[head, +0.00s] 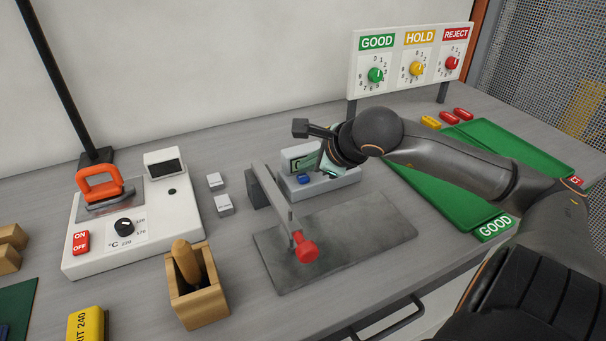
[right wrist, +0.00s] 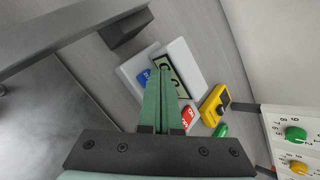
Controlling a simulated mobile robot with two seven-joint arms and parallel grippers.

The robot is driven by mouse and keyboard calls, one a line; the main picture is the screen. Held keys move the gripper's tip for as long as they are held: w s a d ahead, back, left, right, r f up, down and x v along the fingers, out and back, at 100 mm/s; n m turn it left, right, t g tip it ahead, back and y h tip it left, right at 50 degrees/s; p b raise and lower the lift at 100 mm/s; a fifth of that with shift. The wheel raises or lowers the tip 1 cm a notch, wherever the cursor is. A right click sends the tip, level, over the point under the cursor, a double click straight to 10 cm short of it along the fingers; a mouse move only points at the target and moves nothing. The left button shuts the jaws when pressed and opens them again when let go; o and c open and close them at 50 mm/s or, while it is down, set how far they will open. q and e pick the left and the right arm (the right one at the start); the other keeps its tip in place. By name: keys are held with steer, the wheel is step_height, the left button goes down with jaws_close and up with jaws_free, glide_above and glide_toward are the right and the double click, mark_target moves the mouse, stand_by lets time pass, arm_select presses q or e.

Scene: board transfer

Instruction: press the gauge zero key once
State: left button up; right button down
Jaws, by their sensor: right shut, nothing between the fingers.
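The gauge (head: 325,183) is a light grey block with an upright display on the bench, behind the dark grey plate. It also shows in the right wrist view (right wrist: 181,52), with its greenish display (right wrist: 180,88). A blue key (head: 304,179) sits on its front left, and shows in the right wrist view (right wrist: 143,77). My right gripper (head: 327,162) is shut and empty, over the right part of the gauge. In the right wrist view its fingers (right wrist: 163,75) point at the gauge and hide part of it. I cannot tell whether they touch it. My left gripper is not in view.
A metal arm with a red knob (head: 306,250) stands left of the gauge over the dark plate (head: 360,235). A GOOD/HOLD/REJECT panel (head: 395,45) stands behind, and a green tray (head: 460,200) lies right. A yellow device (right wrist: 215,104) is beside the gauge.

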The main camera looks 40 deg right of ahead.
steer(key=shift+r, duration=0.3)
step_height(320, 180, up, 5)
steer(key=shift+f+p, duration=0.1)
steer(key=shift+p, duration=1.15)
